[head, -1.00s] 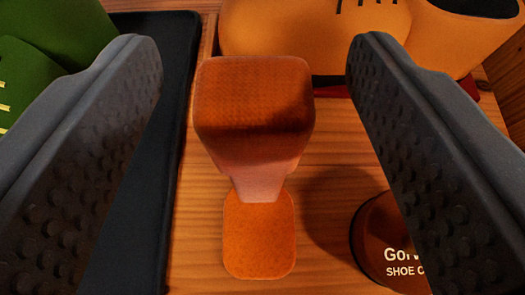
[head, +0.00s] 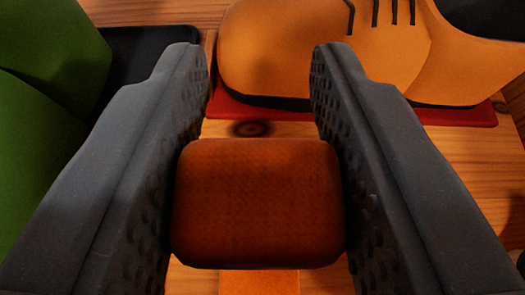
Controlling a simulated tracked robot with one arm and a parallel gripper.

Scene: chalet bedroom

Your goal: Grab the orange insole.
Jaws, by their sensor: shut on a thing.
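The orange insole (head: 258,205) stands in the lower middle of the head view, with its broad, blocky top facing me. A flatter orange part (head: 260,283) shows below it at the bottom edge. My gripper (head: 260,62) has one dark, studded finger on each side of the blocky top. It is shut on the insole, and its fingertips reach beyond it. The insole's sides are hidden by the fingers, and its middle is hidden under its top.
A yellow-orange shoe (head: 310,50) on a red mat (head: 455,116) lies just beyond the fingertips. A green shoe (head: 50,60) and a black tray (head: 150,50) are at the left. Bare wooden surface (head: 270,129) shows between the fingers.

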